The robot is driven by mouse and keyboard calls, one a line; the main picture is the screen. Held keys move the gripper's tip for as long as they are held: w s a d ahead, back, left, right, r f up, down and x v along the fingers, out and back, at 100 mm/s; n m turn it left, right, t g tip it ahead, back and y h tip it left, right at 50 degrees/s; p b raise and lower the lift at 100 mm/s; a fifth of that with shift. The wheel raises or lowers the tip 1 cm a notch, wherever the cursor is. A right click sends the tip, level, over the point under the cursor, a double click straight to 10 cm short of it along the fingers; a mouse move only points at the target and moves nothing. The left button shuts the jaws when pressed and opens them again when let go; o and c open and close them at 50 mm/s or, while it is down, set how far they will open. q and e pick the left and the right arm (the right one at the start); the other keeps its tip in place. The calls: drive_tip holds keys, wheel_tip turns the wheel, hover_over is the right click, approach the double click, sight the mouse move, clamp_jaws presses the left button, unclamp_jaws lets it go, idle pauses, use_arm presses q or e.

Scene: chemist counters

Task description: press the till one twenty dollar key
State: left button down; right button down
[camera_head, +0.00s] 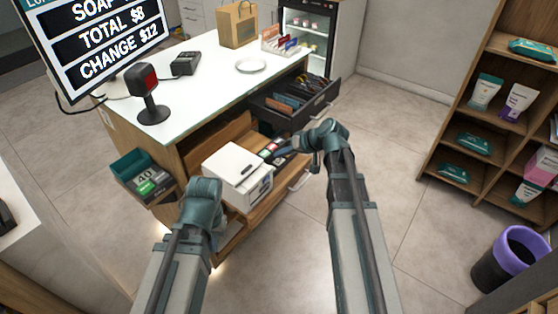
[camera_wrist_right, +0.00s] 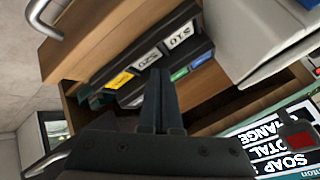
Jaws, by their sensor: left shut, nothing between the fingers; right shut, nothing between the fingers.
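Till one's dark key panel (camera_wrist_right: 165,55) sits in the wooden counter in the right wrist view. Its white twenty dollar label (camera_wrist_right: 147,59) is upside down beside the ten dollar label (camera_wrist_right: 180,35). My right gripper (camera_wrist_right: 161,72) is shut and empty, its tips just below and between these labels in the picture; I cannot tell whether they touch a key. In the head view my right gripper (camera_head: 276,156) reaches left over the counter's open front, partly covering the panel. My left arm shows at the white box, but its gripper fingers are hidden.
A white box-shaped machine (camera_head: 238,175) stands close beside the panel. An open dark drawer (camera_head: 300,108) juts out behind it. The screen (camera_head: 100,40) reads total $8, change $12. A scanner (camera_head: 150,95) stands on the counter (camera_head: 212,88).

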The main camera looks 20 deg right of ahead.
sight(282, 162)
drive_tip(key=shift+r+p, duration=2.55)
drive_tip(key=shift+r, duration=0.05)
drive_tip(key=shift+f, duration=0.1)
drive_tip(key=shift+d, duration=0.1)
